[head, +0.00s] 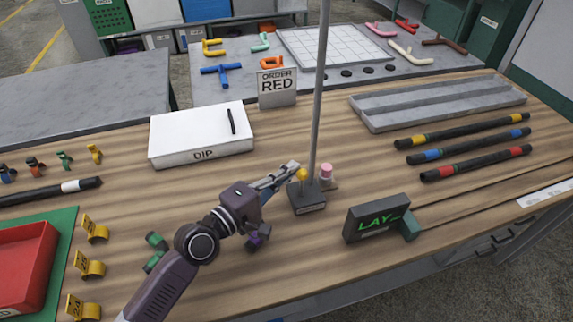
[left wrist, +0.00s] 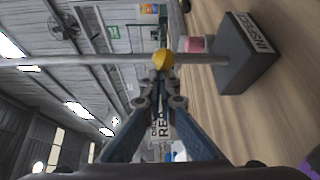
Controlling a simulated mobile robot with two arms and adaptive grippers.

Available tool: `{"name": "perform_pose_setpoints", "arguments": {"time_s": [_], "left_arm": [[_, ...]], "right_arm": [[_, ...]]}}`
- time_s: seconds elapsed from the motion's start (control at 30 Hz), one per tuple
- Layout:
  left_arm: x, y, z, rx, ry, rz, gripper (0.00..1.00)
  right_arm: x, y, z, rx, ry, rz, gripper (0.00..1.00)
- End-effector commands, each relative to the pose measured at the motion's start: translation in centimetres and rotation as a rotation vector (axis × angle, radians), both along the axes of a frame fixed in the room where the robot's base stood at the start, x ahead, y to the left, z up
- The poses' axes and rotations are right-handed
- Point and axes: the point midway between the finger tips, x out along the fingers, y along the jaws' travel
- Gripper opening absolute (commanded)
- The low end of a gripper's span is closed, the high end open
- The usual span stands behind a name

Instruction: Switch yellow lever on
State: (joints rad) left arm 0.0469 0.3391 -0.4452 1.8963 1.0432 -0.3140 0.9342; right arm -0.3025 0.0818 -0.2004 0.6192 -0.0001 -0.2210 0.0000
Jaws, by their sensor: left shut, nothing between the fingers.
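The yellow lever knob (head: 302,175) stands on a small dark base (head: 307,202) near the middle of the table. In the left wrist view the yellow knob (left wrist: 162,59) appears just past my fingertips, with the labelled base (left wrist: 248,55) to the right. My left gripper (head: 294,167) reaches in from the left, with its closed fingertips close beside the knob. It also shows in the left wrist view (left wrist: 160,88), shut with nothing held. I cannot tell whether the fingers touch the knob. My right gripper is not in view.
A tall grey pole (head: 319,90) rises by the base, with a pink-topped piece (head: 326,170) beside it. A dark display box (head: 378,218) stands to the right. A white DIP box (head: 200,145) and ORDER RED sign (head: 277,88) stand behind. Dark hoses (head: 476,162) lie at right.

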Motion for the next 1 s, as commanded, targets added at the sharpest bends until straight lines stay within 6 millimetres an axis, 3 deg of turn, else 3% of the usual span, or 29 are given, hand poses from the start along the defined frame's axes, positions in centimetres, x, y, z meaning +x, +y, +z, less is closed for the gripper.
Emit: {"name": "perform_pose_setpoints", "arguments": {"time_s": [0.23, 1.0], "left_arm": [[-1.8, -0.5, -0.3, 0.049, -0.135, -0.003, 0.00], [-3.8, -1.4, -0.5, 0.041, -0.122, -0.004, 0.00]], "right_arm": [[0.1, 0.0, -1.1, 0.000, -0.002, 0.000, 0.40], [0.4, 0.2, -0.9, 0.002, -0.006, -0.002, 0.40]]}}
